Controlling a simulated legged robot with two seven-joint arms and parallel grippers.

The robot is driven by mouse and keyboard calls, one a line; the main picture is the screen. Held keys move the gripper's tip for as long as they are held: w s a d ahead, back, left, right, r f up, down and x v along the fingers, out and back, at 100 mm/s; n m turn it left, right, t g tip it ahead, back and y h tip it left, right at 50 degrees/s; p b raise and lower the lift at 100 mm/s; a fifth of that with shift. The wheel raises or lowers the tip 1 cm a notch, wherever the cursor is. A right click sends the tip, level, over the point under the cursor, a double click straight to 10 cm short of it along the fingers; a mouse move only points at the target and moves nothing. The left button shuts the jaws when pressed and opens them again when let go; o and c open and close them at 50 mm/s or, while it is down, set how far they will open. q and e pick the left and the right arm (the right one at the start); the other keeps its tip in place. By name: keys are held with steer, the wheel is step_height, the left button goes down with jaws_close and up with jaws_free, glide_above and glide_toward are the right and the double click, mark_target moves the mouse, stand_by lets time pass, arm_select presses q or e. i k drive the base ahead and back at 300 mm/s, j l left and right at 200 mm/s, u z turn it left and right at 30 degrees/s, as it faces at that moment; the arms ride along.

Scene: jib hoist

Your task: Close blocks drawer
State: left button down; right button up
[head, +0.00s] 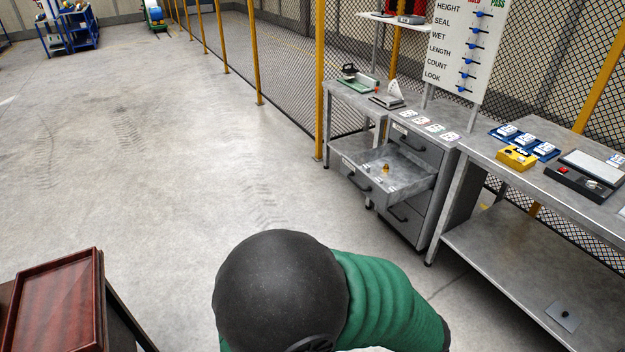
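A grey metal drawer (408,183) is pulled well out of the grey drawer cabinet (430,190) at the right of the head view. Its dark handle (360,183) is on the front panel, facing left. A small brass-coloured piece (386,169) and some small pale pieces lie inside the drawer; they are too small to name. The drawers above and below it look shut. The labels are too small to read, so I cannot tell which drawer is the blocks drawer. Neither of my grippers is in view.
A grey workbench (520,178) holding a yellow box (517,158) stands right of the cabinet. A smaller table (352,98) stands behind it, near a mesh fence with yellow posts. A brown tray (56,310) is at lower left. Open floor (190,170) lies left of the drawer.

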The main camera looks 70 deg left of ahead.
mark_target(410, 174)
steer(key=u, duration=1.8)
steer(key=i, duration=0.95)
steer(key=i+u, duration=0.1)
steer(key=i, duration=0.85)
steer(key=i+l+u, duration=0.1)
steer(key=i, duration=0.85)
steer(key=l, duration=0.1)
